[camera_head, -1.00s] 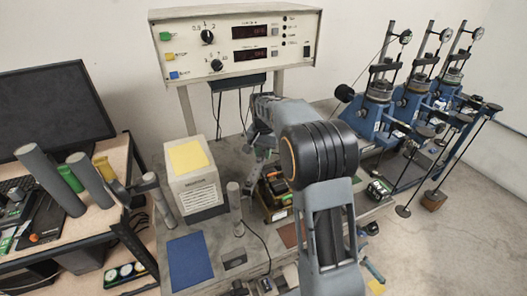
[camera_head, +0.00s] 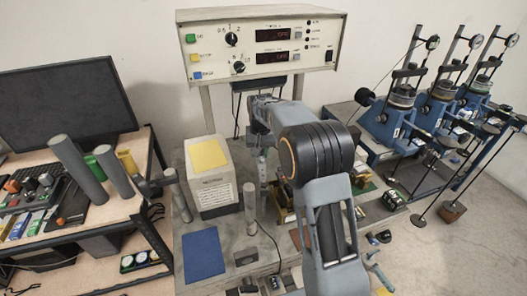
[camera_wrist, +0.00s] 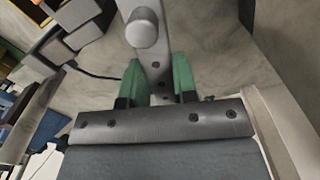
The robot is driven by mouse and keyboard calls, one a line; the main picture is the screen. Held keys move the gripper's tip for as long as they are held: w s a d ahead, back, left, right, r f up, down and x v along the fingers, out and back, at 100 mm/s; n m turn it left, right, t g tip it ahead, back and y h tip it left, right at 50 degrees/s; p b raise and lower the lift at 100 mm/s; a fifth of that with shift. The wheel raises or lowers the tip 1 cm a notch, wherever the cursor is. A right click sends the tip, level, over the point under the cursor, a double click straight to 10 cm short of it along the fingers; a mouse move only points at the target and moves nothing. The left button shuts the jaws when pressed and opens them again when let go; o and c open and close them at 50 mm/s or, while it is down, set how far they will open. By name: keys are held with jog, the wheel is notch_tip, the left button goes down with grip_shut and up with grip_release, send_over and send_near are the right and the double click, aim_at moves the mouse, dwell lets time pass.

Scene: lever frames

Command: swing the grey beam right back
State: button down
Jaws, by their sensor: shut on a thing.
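In the wrist view, the grey beam (camera_wrist: 155,58) is a narrow bar with dark bolts and a round pale knob (camera_wrist: 143,30) on it. My gripper (camera_wrist: 159,76) has green fingers, one on each side of the beam, and is shut on it. In the head view my own arm hides most of the place where the gripper works, behind the dark arm joint. How far the beam is swung cannot be told from there.
A white box with a yellow top (camera_head: 209,156) stands left of my arm, with a blue pad (camera_head: 203,256) in front of it. A control panel (camera_head: 262,48) stands above at the back. Blue lever stands (camera_head: 392,118) are at the right. Several grey cylinders rise at the left.

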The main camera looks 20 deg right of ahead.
jog(key=c, duration=0.9)
grip_release()
jog(key=shift+r, duration=0.1)
notch_tip(320, 180, up, 14)
